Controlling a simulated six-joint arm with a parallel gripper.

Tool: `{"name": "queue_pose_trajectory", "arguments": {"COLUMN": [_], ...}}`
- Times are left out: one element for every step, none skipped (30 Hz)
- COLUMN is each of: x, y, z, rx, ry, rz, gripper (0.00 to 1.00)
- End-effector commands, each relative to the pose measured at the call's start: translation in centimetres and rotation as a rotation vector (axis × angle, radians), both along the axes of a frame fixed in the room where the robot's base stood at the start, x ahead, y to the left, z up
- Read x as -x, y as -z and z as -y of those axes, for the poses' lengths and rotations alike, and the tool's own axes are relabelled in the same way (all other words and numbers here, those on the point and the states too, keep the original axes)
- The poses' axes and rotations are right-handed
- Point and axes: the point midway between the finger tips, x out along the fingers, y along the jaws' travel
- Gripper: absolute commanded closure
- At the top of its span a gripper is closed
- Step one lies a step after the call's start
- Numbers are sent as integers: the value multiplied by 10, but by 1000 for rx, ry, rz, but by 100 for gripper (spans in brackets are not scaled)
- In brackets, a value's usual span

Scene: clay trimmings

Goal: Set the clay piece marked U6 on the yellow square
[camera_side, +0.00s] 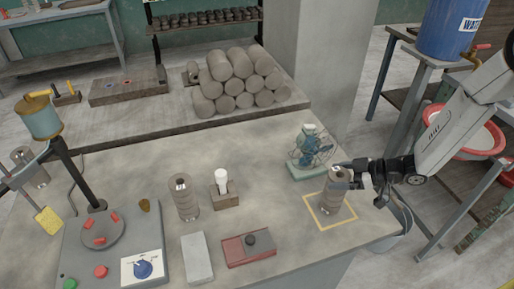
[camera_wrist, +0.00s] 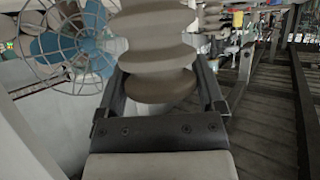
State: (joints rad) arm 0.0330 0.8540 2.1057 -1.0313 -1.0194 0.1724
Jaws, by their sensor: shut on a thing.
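A grey ribbed clay piece (camera_side: 330,195) stands upright inside the outline of the yellow square (camera_side: 311,211) in the side view. I cannot tell whether its base touches the table or hangs slightly above it. My gripper (camera_side: 343,180) reaches in from the right and is shut on this piece. In the wrist view the ribbed clay piece (camera_wrist: 158,50) sits between the two fingers of my gripper (camera_wrist: 160,82). No U6 mark is readable on either piece.
A blue fan (camera_side: 311,150) stands just behind the square. A small block with a white knob (camera_side: 222,188), a grey slab (camera_side: 197,257) and a red box (camera_side: 249,249) are to the left. Stacked clay rolls (camera_side: 238,80) lie at the back. The table's right edge is close.

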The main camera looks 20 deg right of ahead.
Motion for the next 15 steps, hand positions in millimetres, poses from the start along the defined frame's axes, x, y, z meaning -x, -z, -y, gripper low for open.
{"name": "queue_pose_trajectory", "arguments": {"x": [-1, -1, -1, -1, -1, -1, 0, 0, 0, 0, 0, 0, 0, 0, 0], "y": [-1, -1, 0, 1, 1, 2, 3, 3, 3, 3, 3, 3, 3, 3, 3], "z": [0, 0, 0, 0, 0, 0, 0, 0, 0, 0, 0, 0, 0, 0, 0], "rx": [-1, -2, -2, -2, -2, -2, -1, 0, 0, 0, 0, 0, 0, 0, 0], "ry": [0, 0, 0, 0, 0, 0, 0, 0, 0, 0, 0, 0, 0, 0, 0], "rz": [4, 3, 3, 3, 3, 3, -1, 0, 0, 0, 0, 0, 0, 0, 0], "gripper": [100, 100, 100, 100, 100, 100, 3, 0, 0, 0, 0, 0, 0, 0, 0]}}
